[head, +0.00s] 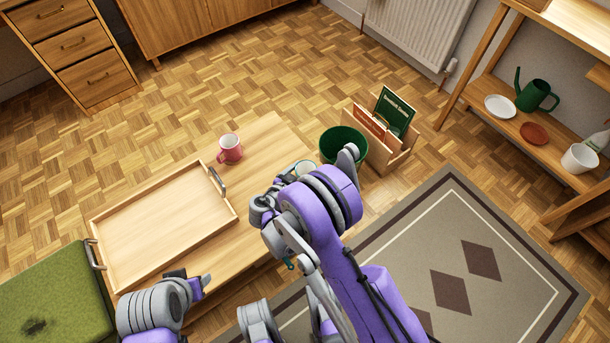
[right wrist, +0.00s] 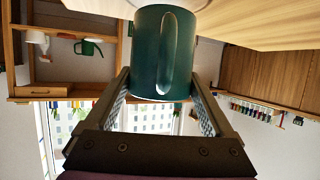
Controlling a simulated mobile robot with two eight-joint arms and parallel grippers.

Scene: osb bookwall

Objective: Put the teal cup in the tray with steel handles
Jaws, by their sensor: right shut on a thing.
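The tray with steel handles (head: 226,221) is a light wooden tray lying empty on the low wooden table. One handle is at its right end and one at its left. The teal cup (right wrist: 165,50) fills the middle of the right wrist view, its handle towards the camera. My right gripper (right wrist: 165,98) is shut on it. In the head view, part of the cup (head: 304,166) shows behind my right gripper (head: 280,190), right of the tray. I cannot tell whether it touches the table. My left gripper (head: 192,278) is near the tray's front edge, apparently empty.
A pink-red mug (head: 230,149) stands on the table (head: 265,150) just behind the tray's right end. A green bin (head: 344,143) and a wooden book holder (head: 378,145) stand on the floor beyond the table. A green cushioned seat (head: 55,295) is at the left.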

